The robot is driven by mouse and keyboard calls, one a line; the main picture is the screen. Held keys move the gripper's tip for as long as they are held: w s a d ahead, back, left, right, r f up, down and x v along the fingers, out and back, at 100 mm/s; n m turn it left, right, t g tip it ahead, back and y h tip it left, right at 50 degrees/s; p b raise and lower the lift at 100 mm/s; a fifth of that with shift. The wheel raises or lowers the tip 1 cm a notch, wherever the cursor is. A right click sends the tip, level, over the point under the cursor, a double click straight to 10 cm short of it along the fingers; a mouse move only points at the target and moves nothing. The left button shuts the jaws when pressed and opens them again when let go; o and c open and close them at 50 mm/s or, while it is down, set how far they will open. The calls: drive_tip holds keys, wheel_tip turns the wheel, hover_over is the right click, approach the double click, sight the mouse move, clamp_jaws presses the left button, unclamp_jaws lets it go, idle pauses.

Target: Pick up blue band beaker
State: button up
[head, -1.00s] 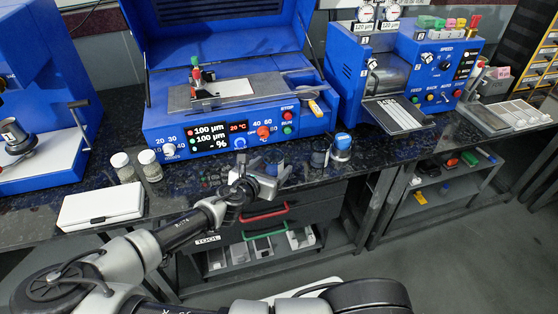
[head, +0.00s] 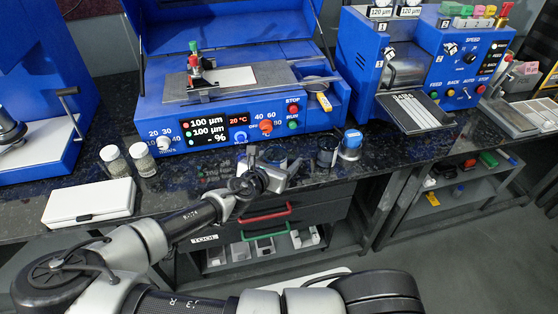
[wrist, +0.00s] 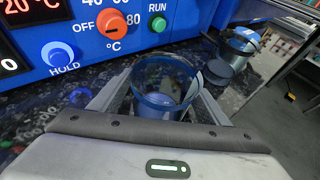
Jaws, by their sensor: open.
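A clear glass beaker with a blue band (wrist: 163,101) stands upright on the dark bench, in the middle of the wrist view. My gripper (wrist: 158,96) is open, with one finger on each side of this beaker. I cannot tell whether either finger touches it. In the head view my gripper (head: 270,169) is at the bench's front edge, below the blue coating machine. The beaker is faint there, partly hidden behind the fingers. Its lower part is hidden by my gripper body in the wrist view.
A dark glass vessel (head: 327,152) and a blue-topped jar (head: 350,144) stand close on the right. Two lidded jars (head: 142,159) and a white case (head: 90,201) are left. The blue machine (head: 240,125) stands just behind. Drawers with red and green handles are below.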

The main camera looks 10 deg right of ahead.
drive_tip(key=c, duration=1.2)
drive_tip(key=shift+r, duration=0.2)
